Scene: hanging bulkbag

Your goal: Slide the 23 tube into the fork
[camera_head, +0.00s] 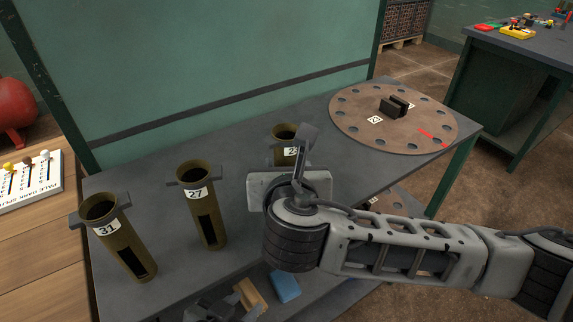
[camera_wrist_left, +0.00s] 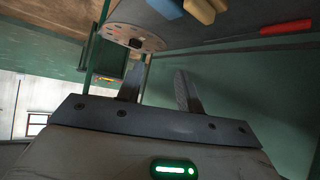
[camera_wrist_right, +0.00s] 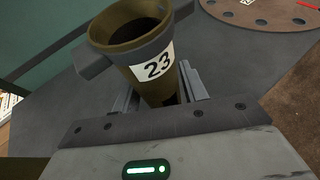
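The 23 tube (camera_head: 284,133) is an olive-brown open-topped tube with side lugs and a white label, upright on the grey table and partly hidden by my right gripper (camera_head: 303,150). In the right wrist view the 23 tube (camera_wrist_right: 135,38) stands between my right gripper's fingers (camera_wrist_right: 158,98), one on each side; whether they press on it I cannot tell. A dark two-pronged fork (camera_head: 394,106) stands on the brown round plate (camera_head: 350,125), beside a numbered label. My left gripper (camera_wrist_left: 157,88) is empty with its fingers apart, low at the front of the table.
The 27 tube (camera_head: 203,210) and the 31 tube (camera_head: 122,240) stand upright to the left. A blue block (camera_head: 285,287) and a wooden block (camera_head: 250,296) lie below the tabletop near my left gripper. The tabletop between the 23 tube and the plate is clear.

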